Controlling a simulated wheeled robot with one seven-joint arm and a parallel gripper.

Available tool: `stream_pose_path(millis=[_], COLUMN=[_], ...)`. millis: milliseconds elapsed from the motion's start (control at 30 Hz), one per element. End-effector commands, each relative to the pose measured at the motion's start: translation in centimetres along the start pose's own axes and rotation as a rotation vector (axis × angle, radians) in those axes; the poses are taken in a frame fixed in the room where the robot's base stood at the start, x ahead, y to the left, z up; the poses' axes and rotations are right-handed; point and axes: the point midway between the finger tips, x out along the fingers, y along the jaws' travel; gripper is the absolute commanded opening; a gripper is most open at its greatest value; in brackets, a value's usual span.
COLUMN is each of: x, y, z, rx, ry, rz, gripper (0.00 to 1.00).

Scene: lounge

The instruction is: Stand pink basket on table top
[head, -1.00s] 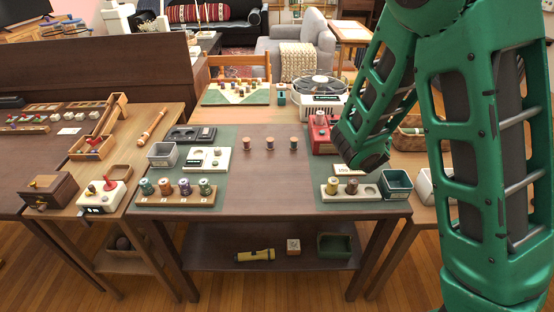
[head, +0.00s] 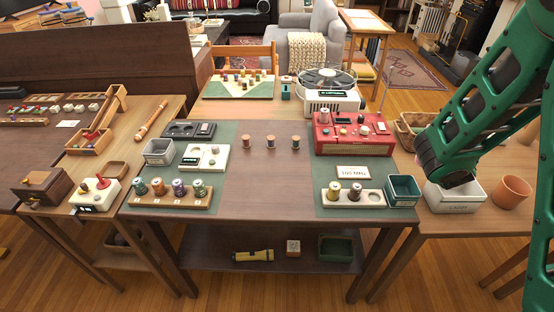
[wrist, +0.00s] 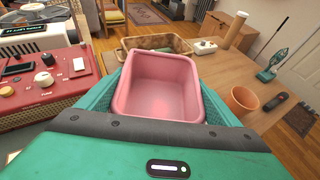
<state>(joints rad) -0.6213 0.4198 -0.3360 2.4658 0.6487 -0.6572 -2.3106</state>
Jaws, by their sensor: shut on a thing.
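In the wrist view the pink basket (wrist: 160,85) sits between the teal fingers of my gripper (wrist: 163,92), which is shut on it. Its open top faces the camera and it looks empty. I cannot tell how far its base is from the table top (wrist: 215,75). In the head view my arm reaches in from the right, over the right-hand table (head: 470,221). The pink basket does not show there, and my gripper's fingers cannot be made out.
A red radio (head: 352,135) stands left of my arm. A white bin (head: 452,197), a terracotta pot (head: 512,192) and a wicker basket (wrist: 155,45) occupy the right-hand table. A green bin (head: 403,188) is on the central table's right edge. The central table's middle (head: 265,185) is clear.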

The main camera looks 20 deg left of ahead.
Motion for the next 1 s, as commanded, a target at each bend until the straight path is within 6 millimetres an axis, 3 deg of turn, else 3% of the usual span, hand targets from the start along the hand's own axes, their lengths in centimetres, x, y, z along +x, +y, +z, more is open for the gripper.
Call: stream_pose_path(millis=[200, 333, 467, 667, 800, 1000], x=[-0.1, -0.8, -2.6, -7.4, -11.7, -19.2], y=[0.5, 3.3, 9.0, 19.1, 25.5, 33.4], z=[0.0, -0.2, -0.8, -2.5, -4.1, -6.8], rx=[-0.003, -0.019, -0.055, -0.122, -0.167, -0.232], ry=[0.000, -0.001, -0.001, -0.002, -0.002, -0.002], rz=[0.007, 0.049, 0.136, 0.294, 0.404, 0.558], gripper=[0.61, 0.61, 0.61, 0.61, 0.61, 0.61])
